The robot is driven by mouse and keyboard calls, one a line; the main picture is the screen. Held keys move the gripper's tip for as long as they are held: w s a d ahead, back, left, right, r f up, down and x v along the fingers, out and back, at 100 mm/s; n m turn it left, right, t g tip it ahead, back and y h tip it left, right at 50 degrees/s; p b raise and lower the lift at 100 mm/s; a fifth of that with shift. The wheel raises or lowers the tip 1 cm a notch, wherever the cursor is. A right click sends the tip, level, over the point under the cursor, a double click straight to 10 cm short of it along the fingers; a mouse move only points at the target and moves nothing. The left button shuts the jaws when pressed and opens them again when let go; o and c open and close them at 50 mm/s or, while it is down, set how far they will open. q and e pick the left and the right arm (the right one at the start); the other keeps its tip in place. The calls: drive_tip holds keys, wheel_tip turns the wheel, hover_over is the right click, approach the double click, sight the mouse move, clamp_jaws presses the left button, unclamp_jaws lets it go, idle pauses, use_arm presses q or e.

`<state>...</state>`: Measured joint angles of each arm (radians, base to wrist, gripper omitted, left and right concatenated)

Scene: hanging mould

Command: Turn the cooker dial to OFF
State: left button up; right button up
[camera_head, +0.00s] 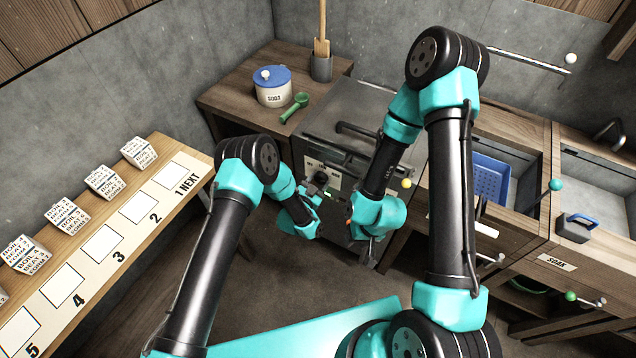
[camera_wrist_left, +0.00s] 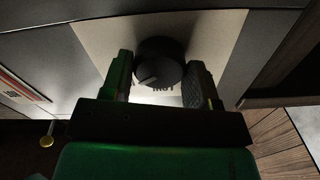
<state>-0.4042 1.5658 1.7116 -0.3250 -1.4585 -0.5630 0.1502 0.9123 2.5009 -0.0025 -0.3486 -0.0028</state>
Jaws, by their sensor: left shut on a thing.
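The cooker (camera_head: 335,140) stands in the middle of the head view with a light control panel on its front. The round black dial (camera_head: 320,179) is on that panel, and it also shows in the left wrist view (camera_wrist_left: 158,64). A pale pointer line on the dial points to the lower left in the wrist view. Some dark lettering shows below it, partly hidden. My left gripper (camera_wrist_left: 160,85) is shut on the dial, one finger on each side. My right gripper (camera_head: 352,212) is near the cooker front, mostly hidden by its own wrist.
A wooden counter with a blue-lidded pot (camera_head: 273,90), a green scoop (camera_head: 295,107) and a grey utensil holder (camera_head: 321,67) is left of the cooker. A sink unit with a blue rack (camera_head: 490,180) is at right. A shelf with several labelled blocks runs along the left.

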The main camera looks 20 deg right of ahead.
use_arm(q)
drive_tip(key=shift+n, duration=0.3)
drive_tip(key=shift+c, duration=0.2)
drive_tip(key=n, duration=0.6)
drive_tip(key=shift+n, duration=0.3)
drive_tip(key=n, duration=0.3)
drive_tip(key=shift+s+n, duration=0.1)
drive_tip(key=shift+n, duration=0.2)
drive_tip(key=n, duration=0.3)
drive_tip(key=shift+d+n, duration=0.1)
drive_tip(key=shift+n, duration=0.2)
drive_tip(key=n, duration=0.4)
drive_tip(key=shift+r+n, duration=0.1)
drive_tip(key=shift+n, duration=0.2)
drive_tip(key=n, duration=0.5)
